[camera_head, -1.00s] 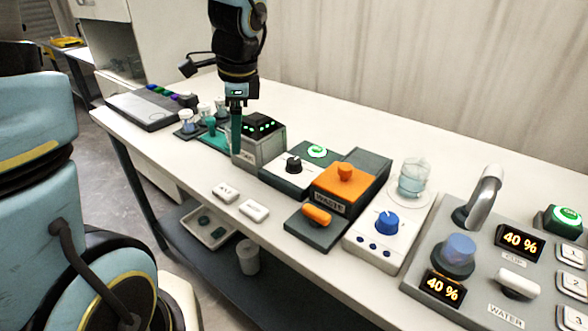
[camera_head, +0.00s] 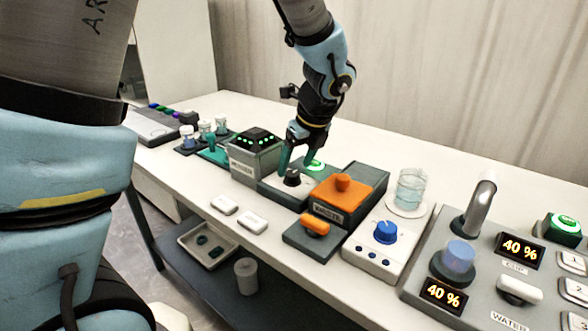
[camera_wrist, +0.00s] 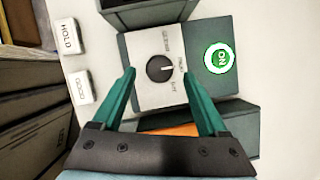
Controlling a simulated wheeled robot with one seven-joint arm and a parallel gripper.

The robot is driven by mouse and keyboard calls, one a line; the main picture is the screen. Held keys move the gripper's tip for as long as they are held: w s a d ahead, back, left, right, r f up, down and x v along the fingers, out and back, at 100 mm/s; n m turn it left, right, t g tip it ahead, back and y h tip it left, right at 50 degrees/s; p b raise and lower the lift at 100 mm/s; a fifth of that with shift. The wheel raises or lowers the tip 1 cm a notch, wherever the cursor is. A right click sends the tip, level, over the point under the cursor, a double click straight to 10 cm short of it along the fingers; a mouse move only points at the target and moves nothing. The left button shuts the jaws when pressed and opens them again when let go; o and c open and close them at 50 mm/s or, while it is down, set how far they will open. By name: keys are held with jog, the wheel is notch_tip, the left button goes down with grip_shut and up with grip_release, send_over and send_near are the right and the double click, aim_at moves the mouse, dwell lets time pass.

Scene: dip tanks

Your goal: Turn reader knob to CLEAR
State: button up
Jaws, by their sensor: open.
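The black reader knob (camera_head: 292,178) sits on a white plate of a grey-green unit, left of the orange box. In the wrist view the knob (camera_wrist: 160,68) is round, and its white mark points right toward the middle of three small labels, too blurred to read surely. My gripper (camera_head: 298,165) is open and empty, pointing down over the unit. In the wrist view its teal fingertips (camera_wrist: 159,74) lie on either side of the knob, apart from it. How far the tips are above the plate is hard to tell.
A green lit ON button (camera_wrist: 221,58) is beside the plate. The orange box (camera_head: 345,192) stands close on the right, and a grey box with green lights (camera_head: 255,155) on the left. Two white keys (camera_head: 239,213) lie in front, with clear tabletop around them.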

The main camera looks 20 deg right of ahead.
jog(key=shift+x, duration=1.3)
jog(key=shift+c, duration=0.3)
grip_shut()
